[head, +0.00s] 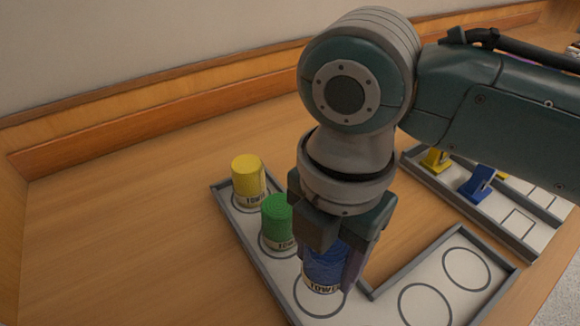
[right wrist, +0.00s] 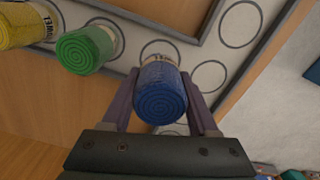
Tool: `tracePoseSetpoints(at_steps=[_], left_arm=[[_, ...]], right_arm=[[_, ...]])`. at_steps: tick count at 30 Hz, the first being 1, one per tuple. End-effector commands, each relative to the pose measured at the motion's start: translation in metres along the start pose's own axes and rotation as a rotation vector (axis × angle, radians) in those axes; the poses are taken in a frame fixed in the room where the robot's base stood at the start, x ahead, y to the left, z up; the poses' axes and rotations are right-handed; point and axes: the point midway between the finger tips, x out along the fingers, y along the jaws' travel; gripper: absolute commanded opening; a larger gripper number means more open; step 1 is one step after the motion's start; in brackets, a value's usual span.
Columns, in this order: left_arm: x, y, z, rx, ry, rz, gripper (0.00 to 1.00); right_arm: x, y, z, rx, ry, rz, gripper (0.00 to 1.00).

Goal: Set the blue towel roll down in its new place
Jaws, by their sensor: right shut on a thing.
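The blue towel roll (head: 322,270) stands upright between the fingers of my right gripper (head: 335,265), which is shut on it. It is over or in a printed circle of the L-shaped tray (head: 382,287), at the tray's corner. Whether its base touches the tray I cannot tell. In the right wrist view the blue roll (right wrist: 160,92) sits between both fingers of the right gripper (right wrist: 163,95). A green towel roll (head: 277,220) and a yellow towel roll (head: 249,180) stand in circles behind it in a row. My left gripper is not in view.
Empty circles (head: 466,268) lie along the tray's right arm. A second tray (head: 510,238) at the right holds yellow and blue clip-like items (head: 476,184). A low raised rim edges the tray. The wooden table (head: 110,240) is clear at the left.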

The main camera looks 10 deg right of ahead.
Motion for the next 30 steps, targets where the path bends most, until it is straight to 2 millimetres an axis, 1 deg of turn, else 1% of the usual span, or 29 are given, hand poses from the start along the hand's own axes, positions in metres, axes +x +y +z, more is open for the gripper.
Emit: tracePoseSetpoints(at_steps=[6,8,17,20,21,28,29,30], left_arm=[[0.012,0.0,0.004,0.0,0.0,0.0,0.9],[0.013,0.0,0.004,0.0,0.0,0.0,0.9],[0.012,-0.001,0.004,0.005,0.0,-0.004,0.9],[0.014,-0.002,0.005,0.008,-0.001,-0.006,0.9],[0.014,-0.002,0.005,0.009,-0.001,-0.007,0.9],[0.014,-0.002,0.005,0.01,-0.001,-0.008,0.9],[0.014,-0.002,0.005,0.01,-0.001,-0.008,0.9],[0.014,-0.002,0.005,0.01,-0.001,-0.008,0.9]], right_arm=[[0.035,-0.001,-0.001,0.0,0.001,-0.004,0.0],[0.041,-0.001,-0.001,0.0,0.0,-0.002,0.0],[0.042,-0.001,0.0,0.0,0.0,-0.001,0.0],[0.045,-0.001,0.0,0.0,0.0,-0.001,0.0],[0.046,-0.001,0.0,0.0,0.0,-0.002,0.61],[0.045,-0.001,0.0,0.0,0.0,-0.001,0.87],[0.045,-0.001,0.0,0.0,0.0,-0.001,0.9],[0.045,-0.001,0.0,0.0,0.0,-0.001,0.9]])
